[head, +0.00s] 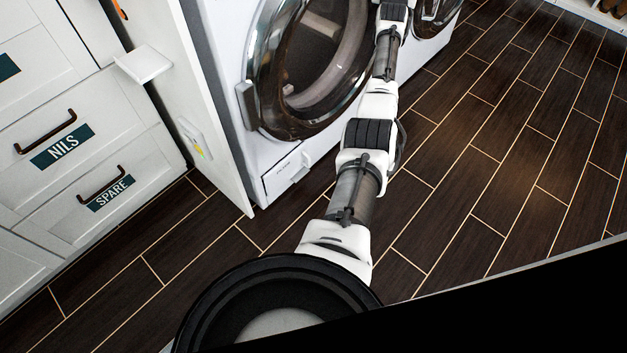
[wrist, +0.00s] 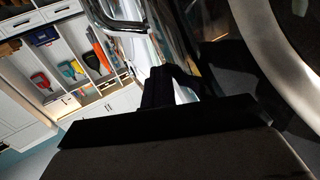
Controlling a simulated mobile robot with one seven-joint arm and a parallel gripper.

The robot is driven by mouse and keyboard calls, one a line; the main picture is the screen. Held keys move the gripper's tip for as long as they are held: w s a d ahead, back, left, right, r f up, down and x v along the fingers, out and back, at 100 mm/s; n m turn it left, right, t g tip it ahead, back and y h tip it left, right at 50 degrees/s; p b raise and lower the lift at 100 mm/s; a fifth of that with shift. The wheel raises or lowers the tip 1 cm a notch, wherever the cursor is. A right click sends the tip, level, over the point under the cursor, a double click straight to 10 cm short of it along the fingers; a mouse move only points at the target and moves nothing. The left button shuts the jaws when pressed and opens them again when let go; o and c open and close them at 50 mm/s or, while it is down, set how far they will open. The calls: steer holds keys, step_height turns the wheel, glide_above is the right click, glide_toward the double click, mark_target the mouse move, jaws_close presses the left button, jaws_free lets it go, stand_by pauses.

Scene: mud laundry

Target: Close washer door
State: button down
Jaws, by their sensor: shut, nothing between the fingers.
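The white front-loading washer (head: 222,60) stands at the upper middle of the head view. Its round door (head: 310,70) has a dark, glossy rim and glass, with a grey handle (head: 247,105) on its left side. A pale ring shows through the glass. How far the door stands open cannot be told. My arm reaches up past the door's right side, and the gripper itself is beyond the top of the head view. In the wrist view my gripper (wrist: 172,84) is dark, shut and empty, close to a shiny curved door rim (wrist: 205,22). Contact cannot be told.
A second round appliance door (head: 434,15) is right of my arm. White drawers (head: 75,150) labelled NILS and SPARE stand at the left, beside a white side panel (head: 175,90). Dark tiled floor (head: 490,160) is clear at the right. Shelves (wrist: 65,60) show in the wrist view.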

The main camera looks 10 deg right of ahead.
steer(key=shift+w+a+r, duration=0.15)
steer(key=shift+w+a, duration=0.05)
steer(key=shift+a, duration=0.35)
steer(key=d+p+v, duration=0.1)
steer(key=p+v, duration=0.2)
steer(key=v, duration=1)
steer(key=shift+s+a, duration=0.2)
steer(key=shift+s, duration=0.35)
